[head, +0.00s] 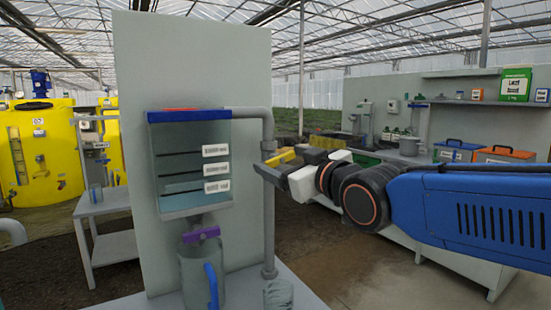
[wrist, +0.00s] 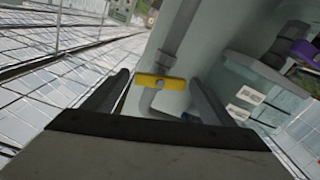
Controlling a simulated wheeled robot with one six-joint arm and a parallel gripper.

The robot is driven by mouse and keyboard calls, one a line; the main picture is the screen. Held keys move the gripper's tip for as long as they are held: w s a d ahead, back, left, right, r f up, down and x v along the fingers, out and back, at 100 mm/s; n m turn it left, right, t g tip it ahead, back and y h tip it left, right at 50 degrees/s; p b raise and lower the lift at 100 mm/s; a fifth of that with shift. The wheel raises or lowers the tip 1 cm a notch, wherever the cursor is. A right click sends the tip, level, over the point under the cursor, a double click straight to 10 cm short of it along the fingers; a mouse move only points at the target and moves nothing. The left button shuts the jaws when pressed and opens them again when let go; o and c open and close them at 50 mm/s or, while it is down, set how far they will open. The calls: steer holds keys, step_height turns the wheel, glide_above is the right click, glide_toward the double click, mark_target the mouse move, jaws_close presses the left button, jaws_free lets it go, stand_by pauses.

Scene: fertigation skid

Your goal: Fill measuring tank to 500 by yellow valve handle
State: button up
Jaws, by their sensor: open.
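The measuring tank (head: 160,165) is a clear box with a blue rim on a grey panel. It has several dark level lines with white labels too small to read. A bluish tint fills its lower part, with its surface around the middle to lower lines; the exact level is unclear. The yellow valve handle (head: 283,156) sits by the grey pipe right of the tank. In the wrist view, the yellow handle (wrist: 150,82) lies crosswise between my fingers, with gaps at both sides. My gripper (head: 266,160) is open around the handle; it also shows in the wrist view (wrist: 160,78).
A purple handle (head: 200,234) is under the tank, above a jug (head: 193,268) with a blue handle. A clear cup (head: 278,295) stands to the right on the bench. The grey pipe (head: 268,215) runs down close to my gripper. Yellow tanks (head: 40,155) stand far left.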

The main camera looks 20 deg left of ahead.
steer(key=v, duration=1.2)
